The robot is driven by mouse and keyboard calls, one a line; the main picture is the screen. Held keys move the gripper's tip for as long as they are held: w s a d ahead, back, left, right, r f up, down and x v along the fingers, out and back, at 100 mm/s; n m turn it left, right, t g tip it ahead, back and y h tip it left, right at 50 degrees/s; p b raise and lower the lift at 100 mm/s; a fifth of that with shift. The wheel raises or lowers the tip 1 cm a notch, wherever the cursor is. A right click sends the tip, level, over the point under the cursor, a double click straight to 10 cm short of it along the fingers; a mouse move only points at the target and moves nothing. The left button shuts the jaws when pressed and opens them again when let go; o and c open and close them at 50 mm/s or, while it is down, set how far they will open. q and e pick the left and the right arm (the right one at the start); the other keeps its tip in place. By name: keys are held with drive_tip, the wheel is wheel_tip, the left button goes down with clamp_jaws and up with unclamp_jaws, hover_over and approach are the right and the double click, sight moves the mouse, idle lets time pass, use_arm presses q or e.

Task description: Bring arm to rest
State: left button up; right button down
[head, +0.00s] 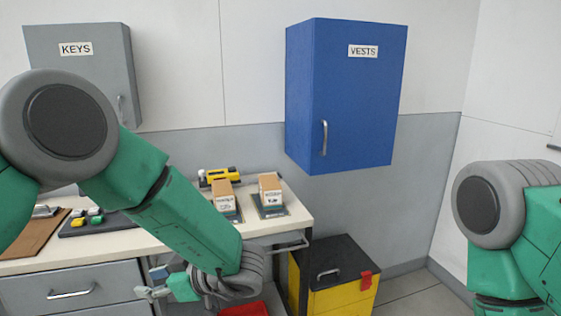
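My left arm comes in from the left, bends down across the bench front and ends low in the picture. Its gripper (152,283) points left, in front of the bench drawers. The fingers look spread, with nothing seen between them. My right arm shows at the right edge, bent downward, and its gripper is out of the picture.
A white-topped bench (140,240) holds a clipboard, a dark tray, a yellow scanner-like tool (222,176) and two boxes on pads. A grey KEYS cabinet (88,72) and a blue VESTS cabinet (345,100) hang shut. A yellow bin (340,300) stands right of the bench.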

use_arm(q)
drive_tip(key=s+a+f+m+t+h+b, duration=0.1)
drive_tip(key=s+f+m+t+h+b, duration=0.25)
drive_tip(key=f, duration=0.85)
drive_tip(key=s+a+f+m+t+h+b, duration=0.1)
drive_tip(key=a+f+m+t+h+b, duration=0.2)
drive_tip(key=f+m, duration=0.6)
drive_tip(key=s+f+m+g+h+b, duration=0.1)
drive_tip(key=s+f, duration=0.3)
drive_tip(key=s, duration=0.4)
drive_tip(key=s+d+f+m+g+h+b, duration=0.1)
drive_tip(key=s+f+g+h, duration=0.2)
drive_tip(key=s, duration=0.6)
drive_tip(key=s+f+m+g+h+b, duration=0.2)
drive_tip(key=s+f, duration=0.4)
drive_tip(key=s, duration=0.3)
drive_tip(key=shift+d+f+g+h, duration=0.2)
drive_tip(key=shift+g+h, duration=0.35)
drive_tip(key=shift+g, duration=0.7)
drive_tip(key=shift+w, duration=0.25)
clamp_jaws()
